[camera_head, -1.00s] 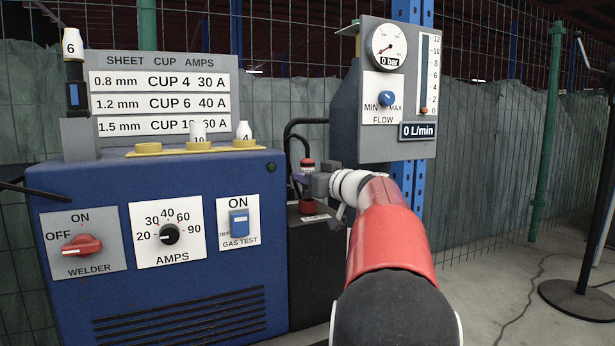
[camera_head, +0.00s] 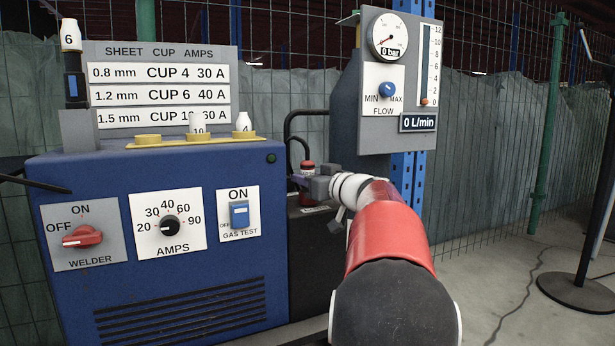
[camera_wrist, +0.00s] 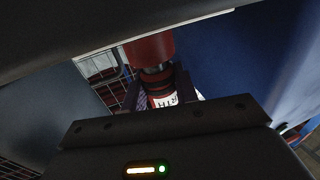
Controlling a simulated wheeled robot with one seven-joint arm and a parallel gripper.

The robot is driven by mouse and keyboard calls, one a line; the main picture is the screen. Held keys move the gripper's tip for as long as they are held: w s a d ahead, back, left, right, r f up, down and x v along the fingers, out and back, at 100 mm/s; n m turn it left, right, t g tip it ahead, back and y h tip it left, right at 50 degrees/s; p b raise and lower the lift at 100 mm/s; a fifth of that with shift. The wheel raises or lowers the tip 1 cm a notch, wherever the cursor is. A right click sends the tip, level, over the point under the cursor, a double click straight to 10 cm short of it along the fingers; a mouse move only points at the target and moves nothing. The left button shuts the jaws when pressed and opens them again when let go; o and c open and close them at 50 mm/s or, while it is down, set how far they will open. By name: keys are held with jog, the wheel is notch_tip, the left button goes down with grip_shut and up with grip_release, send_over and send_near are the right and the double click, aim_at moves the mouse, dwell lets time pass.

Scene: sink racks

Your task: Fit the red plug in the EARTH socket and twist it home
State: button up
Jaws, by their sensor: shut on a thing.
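The red plug (camera_head: 307,168) is upright between the fingers of my gripper (camera_head: 309,185), on the dark unit right of the blue welder. My gripper is shut on it. In the wrist view the plug's red body (camera_wrist: 150,48) shows with a dark neck below it. Under that is the red-and-black ring of the socket (camera_wrist: 160,88), beside a white label (camera_wrist: 165,101) whose visible letters read "RTH". The plug is lined up over or at the socket. I cannot tell how far it is in, or whether it is turned.
The blue welder (camera_head: 180,285) stands close on the left, with ceramic cups on its top ledge (camera_head: 192,144). The grey flow panel (camera_head: 368,140) hangs above right of my gripper. A black cable (camera_head: 290,122) loops behind the plug.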

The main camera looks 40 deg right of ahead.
jog(key=shift+f, duration=0.2)
jog(key=o, duration=1.1)
jog(key=s, duration=0.7)
jog(key=shift+s+d, duration=0.1)
jog(key=shift+s, duration=0.3)
